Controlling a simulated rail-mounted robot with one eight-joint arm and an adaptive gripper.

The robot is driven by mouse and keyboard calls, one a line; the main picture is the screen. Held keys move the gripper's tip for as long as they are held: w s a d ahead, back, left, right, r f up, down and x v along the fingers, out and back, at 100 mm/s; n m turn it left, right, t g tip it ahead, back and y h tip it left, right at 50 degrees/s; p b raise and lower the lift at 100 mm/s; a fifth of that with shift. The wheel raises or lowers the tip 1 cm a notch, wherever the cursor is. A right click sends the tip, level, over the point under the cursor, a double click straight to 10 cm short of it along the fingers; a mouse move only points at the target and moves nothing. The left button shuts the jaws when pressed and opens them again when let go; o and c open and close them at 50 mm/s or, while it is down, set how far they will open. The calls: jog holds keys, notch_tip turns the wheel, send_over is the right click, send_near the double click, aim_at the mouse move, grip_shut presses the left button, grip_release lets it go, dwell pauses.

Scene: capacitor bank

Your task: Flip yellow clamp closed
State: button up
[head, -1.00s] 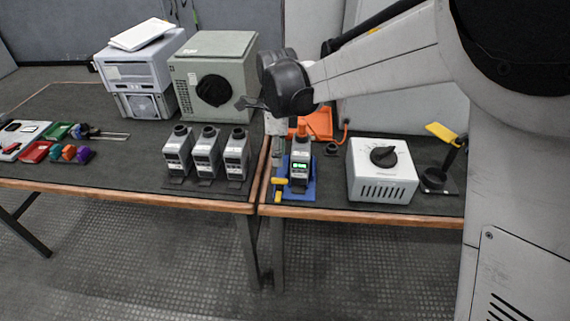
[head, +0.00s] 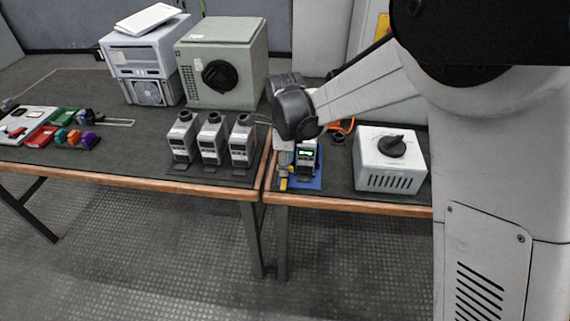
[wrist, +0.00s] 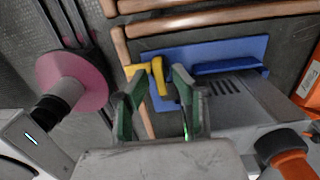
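The yellow clamp (wrist: 150,74) lies at the near left end of the blue base plate (wrist: 212,54) in the wrist view. It also shows in the head view (head: 283,184), small, at the table's front edge. A grey device (head: 307,157) with a lit green display stands on the plate. My gripper (wrist: 156,88) is open, its two green-padded fingers apart and pointing at the clamp. The clamp lies between and just beyond the fingertips in the picture; I cannot tell whether they touch. In the head view my arm partly covers the device's top.
A white box with a black knob (head: 390,160) stands right of the plate. Three grey devices (head: 212,140) stand to the left across the table gap.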

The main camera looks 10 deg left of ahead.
grip_shut()
jog(key=shift+n, duration=0.4)
jog(key=n, duration=0.3)
jog(key=shift+b, duration=0.3)
jog(key=n, duration=0.9)
jog(key=shift+b, duration=0.4)
jog(key=n, duration=0.5)
